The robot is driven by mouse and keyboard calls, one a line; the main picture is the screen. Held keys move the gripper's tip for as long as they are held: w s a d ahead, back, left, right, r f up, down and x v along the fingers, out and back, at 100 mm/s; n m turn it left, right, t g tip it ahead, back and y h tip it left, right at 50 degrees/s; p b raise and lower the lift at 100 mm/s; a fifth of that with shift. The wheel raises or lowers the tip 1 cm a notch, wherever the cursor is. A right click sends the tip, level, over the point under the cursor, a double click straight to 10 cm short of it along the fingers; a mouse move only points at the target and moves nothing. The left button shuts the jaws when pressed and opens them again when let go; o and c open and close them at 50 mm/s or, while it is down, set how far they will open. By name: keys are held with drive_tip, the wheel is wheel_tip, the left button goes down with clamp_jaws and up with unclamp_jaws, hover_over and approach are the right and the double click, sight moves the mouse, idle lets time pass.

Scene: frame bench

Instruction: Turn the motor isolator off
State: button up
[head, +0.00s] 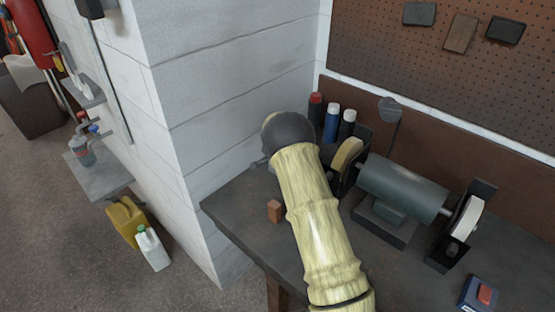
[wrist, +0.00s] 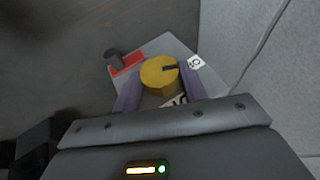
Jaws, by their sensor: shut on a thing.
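In the wrist view, a yellow round knob (wrist: 158,77) with a dark pointer mark sits on a pale grey plate (wrist: 180,48). The mark points right, towards a small white label (wrist: 196,62) with a dark symbol. Another white label with dark marks is partly hidden below the knob. My gripper (wrist: 160,88) has its two purple fingers on either side of the knob and is shut on it. In the head view my arm hides the gripper and the knob.
A bench grinder (head: 400,190), several spray cans (head: 331,124), a small brown block (head: 275,211) and a red-button switch box (head: 483,294) are on the bench (head: 238,208). A white block wall (head: 235,90) stands close by.

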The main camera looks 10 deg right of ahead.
drive_tip(key=shift+w+a+r+n+g+h, duration=0.15)
drive_tip(key=shift+w+n+g+h, duration=0.1)
drive_tip(key=shift+g+h, duration=0.5)
drive_tip(key=shift+w+r+n+g+h, duration=0.1)
drive_tip(key=shift+w+n+g+h, duration=0.25)
drive_tip(key=shift+g, duration=0.7)
drive_tip(key=shift+s+h, duration=0.1)
drive_tip(key=shift+h, duration=0.2)
drive_tip(key=o, duration=0.6)
drive_tip(key=shift+o, duration=0.5)
drive_tip(key=shift+f, duration=0.1)
drive_tip(key=b+v, duration=0.4)
drive_tip(key=v, duration=1.3)
drive_tip(key=shift+w+r, duration=0.25)
drive_tip(key=shift+r, duration=0.05)
